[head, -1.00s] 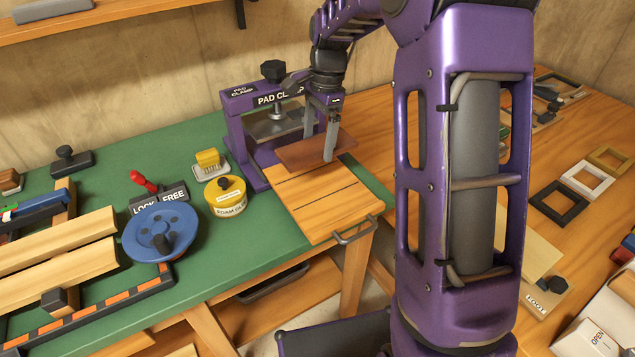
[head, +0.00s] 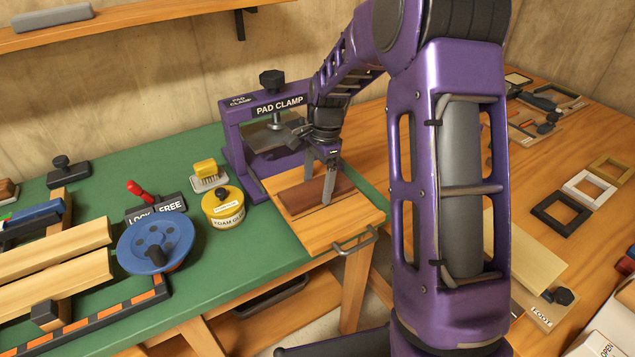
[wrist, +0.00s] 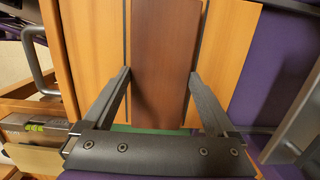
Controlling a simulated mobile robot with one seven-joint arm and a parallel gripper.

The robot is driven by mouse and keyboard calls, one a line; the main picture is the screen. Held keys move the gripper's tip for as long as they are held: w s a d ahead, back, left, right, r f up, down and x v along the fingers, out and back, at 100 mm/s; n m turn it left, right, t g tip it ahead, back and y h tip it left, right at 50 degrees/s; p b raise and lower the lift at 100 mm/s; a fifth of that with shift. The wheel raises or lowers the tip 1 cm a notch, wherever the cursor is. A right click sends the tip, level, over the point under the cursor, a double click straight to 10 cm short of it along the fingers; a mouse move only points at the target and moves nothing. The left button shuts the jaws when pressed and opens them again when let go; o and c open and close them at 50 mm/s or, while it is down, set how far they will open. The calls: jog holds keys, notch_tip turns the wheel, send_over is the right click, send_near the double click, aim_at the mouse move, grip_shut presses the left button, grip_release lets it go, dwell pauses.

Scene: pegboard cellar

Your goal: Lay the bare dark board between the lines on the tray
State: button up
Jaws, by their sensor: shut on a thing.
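The dark red-brown board (head: 300,197) is over the wooden tray (head: 347,227) in front of the pad clamp. It also shows in the wrist view (wrist: 164,60), level with the tray's length, between two dark lines, one close along each long edge. My gripper (head: 317,186) is shut on the board, with one finger at each long side, as the wrist view also shows (wrist: 160,80). The board looks flat and on or just above the tray; I cannot tell whether it touches.
The purple pad clamp (head: 232,140) stands just behind the tray. A yellow foam glue tin (head: 223,208), a brush (head: 208,174) and a blue wheel (head: 155,243) are to the left on the green bench. A metal handle (head: 354,243) is on the tray's front edge.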

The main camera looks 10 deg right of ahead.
aim_at(322, 186)
jog(key=o, duration=1.1)
jog(key=shift+f, duration=0.1)
jog(key=shift+o, duration=0.2)
notch_tip(322, 186, up, 12)
jog(key=d+p, duration=0.1)
jog(key=p, duration=0.1)
jog(key=shift+w+d, duration=0.2)
